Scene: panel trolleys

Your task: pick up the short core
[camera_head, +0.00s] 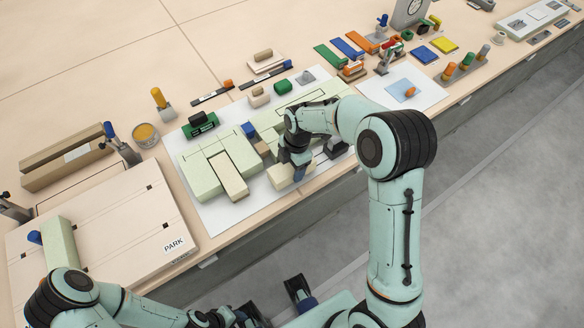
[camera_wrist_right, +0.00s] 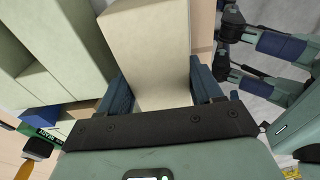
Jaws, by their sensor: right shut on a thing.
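A cream block, which I take to be the short core (camera_head: 281,179), is at the front edge of the white mat, beside the pale green panel pieces (camera_head: 200,178). My right gripper (camera_head: 299,172) is above it and shut on it. In the right wrist view the cream block (camera_wrist_right: 148,45) sits between the two blue fingers (camera_wrist_right: 155,92). I cannot tell whether it is clear of the mat. A longer cream block (camera_head: 229,176) lies in the green panel to the left. My left gripper (camera_head: 272,304) is low in front of the bench, open and empty.
The white mat (camera_head: 225,222) has a free strip along its front. The PARK board (camera_head: 110,235) lies at left, with a green block (camera_head: 60,243) on it. A dark green clamp-like item (camera_head: 200,125) and an orange-topped peg (camera_head: 159,99) stand behind the panel.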

